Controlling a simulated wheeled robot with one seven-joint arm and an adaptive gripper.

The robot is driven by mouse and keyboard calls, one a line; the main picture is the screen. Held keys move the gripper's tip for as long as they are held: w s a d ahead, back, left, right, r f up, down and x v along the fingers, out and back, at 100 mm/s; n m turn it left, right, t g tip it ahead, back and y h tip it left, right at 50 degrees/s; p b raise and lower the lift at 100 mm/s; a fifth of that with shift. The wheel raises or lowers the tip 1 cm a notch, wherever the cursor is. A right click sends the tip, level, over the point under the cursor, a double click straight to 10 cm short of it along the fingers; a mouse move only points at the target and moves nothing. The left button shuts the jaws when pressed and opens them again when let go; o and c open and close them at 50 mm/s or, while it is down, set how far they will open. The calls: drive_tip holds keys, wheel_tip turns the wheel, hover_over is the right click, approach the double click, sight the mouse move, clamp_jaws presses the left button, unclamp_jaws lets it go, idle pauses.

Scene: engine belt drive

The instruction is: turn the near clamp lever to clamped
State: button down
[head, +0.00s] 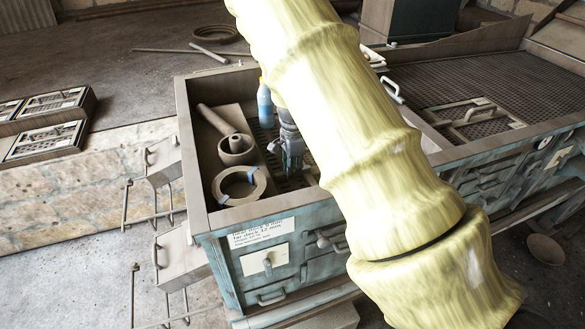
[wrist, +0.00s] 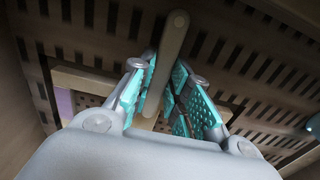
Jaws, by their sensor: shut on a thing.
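My gripper (head: 292,158) reaches down into the open-topped bench box in the head view. In the wrist view its teal-padded fingers (wrist: 160,78) stand on both sides of a pale, round-ended lever (wrist: 174,40), the near clamp lever as far as I can tell. The fingers are shut on it. The lever runs up the picture from between the pads, over a slotted plate. In the head view the lever cannot be made out behind my arm and gripper.
Left of my gripper in the box (head: 185,120) are a flat ring (head: 229,198) with blue bands, a round cup (head: 238,150) and a blue bottle (head: 265,104). The box walls stand close around. A slotted plate (wrist: 245,50) lies under the lever. My arm hides the box's right part.

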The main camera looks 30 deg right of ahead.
drive_tip(key=shift+w, duration=0.1)
drive_tip(key=c, duration=1.4)
unclamp_jaws()
drive_tip(key=shift+o, duration=0.2)
drive_tip(key=shift+r, duration=0.1)
wheel_tip(320, 180, up, 12)
